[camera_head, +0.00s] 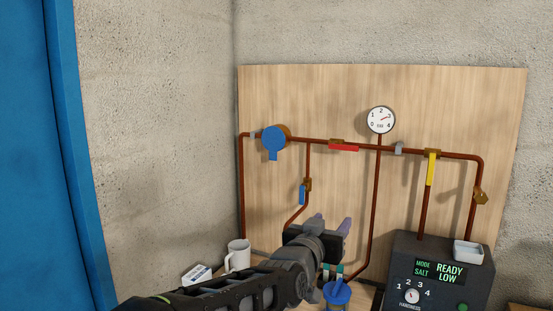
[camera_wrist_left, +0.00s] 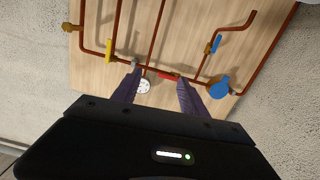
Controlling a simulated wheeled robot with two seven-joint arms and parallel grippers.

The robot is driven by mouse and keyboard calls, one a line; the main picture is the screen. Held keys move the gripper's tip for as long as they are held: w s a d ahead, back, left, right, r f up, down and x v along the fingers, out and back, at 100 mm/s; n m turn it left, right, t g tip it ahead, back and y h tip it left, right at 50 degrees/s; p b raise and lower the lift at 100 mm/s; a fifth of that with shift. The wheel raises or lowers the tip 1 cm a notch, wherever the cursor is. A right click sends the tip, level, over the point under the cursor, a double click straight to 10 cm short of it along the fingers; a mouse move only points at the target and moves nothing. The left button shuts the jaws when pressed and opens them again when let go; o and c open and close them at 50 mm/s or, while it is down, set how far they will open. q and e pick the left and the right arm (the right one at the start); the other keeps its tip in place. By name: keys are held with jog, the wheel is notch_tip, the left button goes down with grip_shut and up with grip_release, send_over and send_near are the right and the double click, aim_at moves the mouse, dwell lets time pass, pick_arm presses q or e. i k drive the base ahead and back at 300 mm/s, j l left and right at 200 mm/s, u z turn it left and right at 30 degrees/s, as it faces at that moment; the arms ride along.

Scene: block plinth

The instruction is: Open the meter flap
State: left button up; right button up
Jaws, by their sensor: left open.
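The meter (camera_head: 284,130) sits on the copper pipe at the upper left of the wooden board. Its round blue flap (camera_head: 273,139) lies over its face, so the dial is hidden; a small blue tab hangs at its lower edge. In the left wrist view the blue flap (camera_wrist_left: 219,87) is right of the fingers. My left gripper (camera_head: 331,225) is open and empty, below and to the right of the meter, apart from it. Its two fingers also show in the left wrist view (camera_wrist_left: 157,82), pointing at the board. My right gripper is not in view.
Copper pipes carry a red lever (camera_head: 343,148), a yellow lever (camera_head: 431,169), a blue lever (camera_head: 302,195) and a round gauge (camera_head: 380,120). A white mug (camera_head: 238,256) and a dark control box (camera_head: 440,272) stand below. A blue panel (camera_head: 45,150) is at far left.

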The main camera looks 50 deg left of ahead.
aim_at(273, 138)
jog(key=i+j, duration=0.1)
jog(key=j, duration=0.3)
jog(key=i+j, duration=0.15)
jog(key=j, duration=0.25)
jog(key=i+j, duration=0.1)
jog(key=j, duration=0.3)
jog(key=i+j, duration=0.15)
jog(key=j, duration=0.25)
jog(key=i+j, duration=0.1)
jog(key=j, duration=0.3)
